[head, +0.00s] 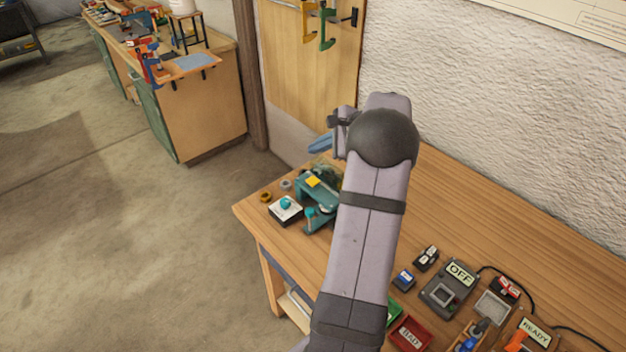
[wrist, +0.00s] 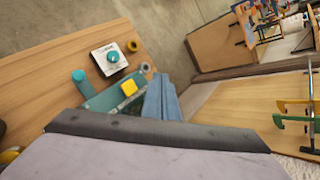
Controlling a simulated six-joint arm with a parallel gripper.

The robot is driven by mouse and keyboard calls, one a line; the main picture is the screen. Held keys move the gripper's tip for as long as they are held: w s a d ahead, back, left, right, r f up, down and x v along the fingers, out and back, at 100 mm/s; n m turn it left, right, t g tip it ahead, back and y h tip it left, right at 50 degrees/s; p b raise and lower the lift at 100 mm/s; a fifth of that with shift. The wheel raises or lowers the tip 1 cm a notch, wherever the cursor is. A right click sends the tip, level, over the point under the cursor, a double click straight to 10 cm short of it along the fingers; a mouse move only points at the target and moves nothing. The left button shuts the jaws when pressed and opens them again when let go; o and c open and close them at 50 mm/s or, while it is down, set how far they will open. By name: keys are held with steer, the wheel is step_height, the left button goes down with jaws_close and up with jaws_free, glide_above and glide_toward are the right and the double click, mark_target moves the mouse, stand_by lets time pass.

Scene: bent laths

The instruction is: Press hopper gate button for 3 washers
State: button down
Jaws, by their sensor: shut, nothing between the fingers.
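A white box with a round teal button (head: 285,202) sits near the table's left end; its button (wrist: 113,57) also shows in the wrist view, with lettering too small to read. Beside it stands a teal device (head: 326,192) with a yellow square, partly behind my arm; in the wrist view the device (wrist: 103,100) is partly hidden by my wrist. A brass ring (head: 266,196) and a grey ring (head: 286,185) lie by the box. My gripper (head: 319,144) has blue fingers, shut and empty; in the wrist view the fingers (wrist: 161,98) appear beside the device, apart from the button.
The wooden table (head: 480,205) is bare along the wall. At the front right are a grey OFF box (head: 450,289), a red BAD tray (head: 411,333) and a READY sign (head: 535,331). Green and yellow clamps (head: 327,25) hang on a board behind.

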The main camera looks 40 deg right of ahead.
mark_target(317, 182)
steer(key=shift+f, duration=0.15)
steer(key=shift+f+b, duration=3.45)
steer(key=shift+f, duration=0.9)
steer(key=shift+f+b, duration=0.35)
steer(key=shift+f, duration=0.05)
steer(key=shift+f+b, duration=0.6)
steer(key=shift+f, duration=0.2)
steer(key=shift+r, duration=0.2)
steer(key=shift+r+p, duration=0.95)
steer(key=shift+r, duration=0.1)
steer(key=shift+r, duration=0.1)
steer(key=shift+r+p, duration=1.95)
steer(key=shift+r, duration=0.45)
